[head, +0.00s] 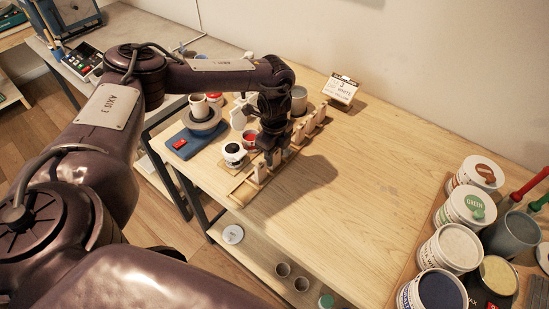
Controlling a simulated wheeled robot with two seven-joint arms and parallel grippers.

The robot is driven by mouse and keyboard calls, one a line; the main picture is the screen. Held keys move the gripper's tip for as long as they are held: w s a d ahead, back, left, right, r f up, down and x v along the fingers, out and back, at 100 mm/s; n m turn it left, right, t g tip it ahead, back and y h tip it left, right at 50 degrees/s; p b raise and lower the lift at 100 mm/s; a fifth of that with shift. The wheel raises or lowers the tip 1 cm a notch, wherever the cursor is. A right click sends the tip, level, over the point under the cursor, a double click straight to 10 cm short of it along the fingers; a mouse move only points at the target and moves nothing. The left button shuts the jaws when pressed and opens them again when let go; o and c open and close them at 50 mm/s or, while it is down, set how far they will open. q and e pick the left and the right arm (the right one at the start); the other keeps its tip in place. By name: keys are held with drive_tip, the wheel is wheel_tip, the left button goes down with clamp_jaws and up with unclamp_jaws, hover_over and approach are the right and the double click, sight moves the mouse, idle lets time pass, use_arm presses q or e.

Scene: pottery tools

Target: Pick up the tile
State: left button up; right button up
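Several small pale tiles (298,134) stand upright in a row along a wooden rack (247,189) on the light wood table. My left gripper (271,158) points down over the near part of this row, among the tiles. Its fingers are dark and small here, and they partly hide the tiles behind them. I cannot tell whether they are open or touching a tile. My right gripper is out of view.
A sign (341,89) stands behind. Several glaze tubs (456,246) crowd the right edge. The table's middle is clear.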

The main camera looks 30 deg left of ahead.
use_arm(q)
drive_tip(key=shift+c, duration=1.4)
drive_tip(key=shift+r, duration=0.15)
